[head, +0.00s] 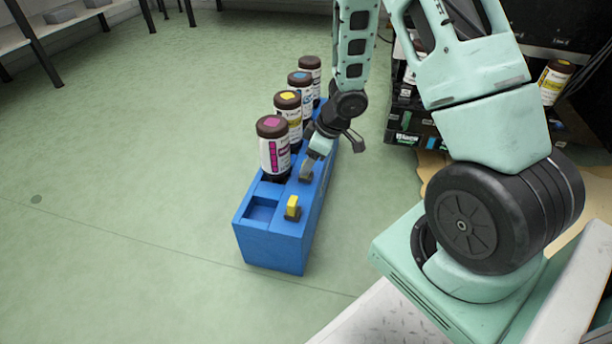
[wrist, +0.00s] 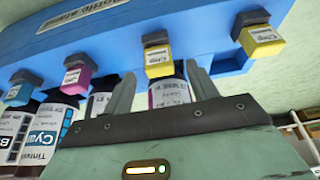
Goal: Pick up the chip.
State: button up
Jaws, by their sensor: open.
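Several small labelled chips stand in dark holders along the side of a blue rack (head: 268,248). In the wrist view, a yellow chip (wrist: 158,60) lies between and just beyond the fingertips of my gripper (wrist: 161,72). The fingers are apart, with no visible grip on it. A second yellow chip (wrist: 262,38) is to the right, a magenta chip (wrist: 76,80) and a cyan chip (wrist: 18,93) to the left. In the head view, one yellow chip (head: 293,203) shows at the rack's near end; my gripper (head: 307,168) is just behind it and hides the chips further back.
Brown-capped bottles stand in the rack, including a magenta-labelled one (head: 273,150) and a yellow-labelled one (head: 289,110), close beside my gripper. The nearest rack slot (head: 262,208) is empty. The green floor left of the rack is clear.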

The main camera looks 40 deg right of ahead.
jog(key=shift+b+x, duration=0.85)
jog(key=shift+x, duration=0.55)
jog(key=shift+r, duration=0.1)
jog(key=c, duration=1.1)
jog(key=shift+o, duration=0.2)
jog(key=shift+r, duration=0.1)
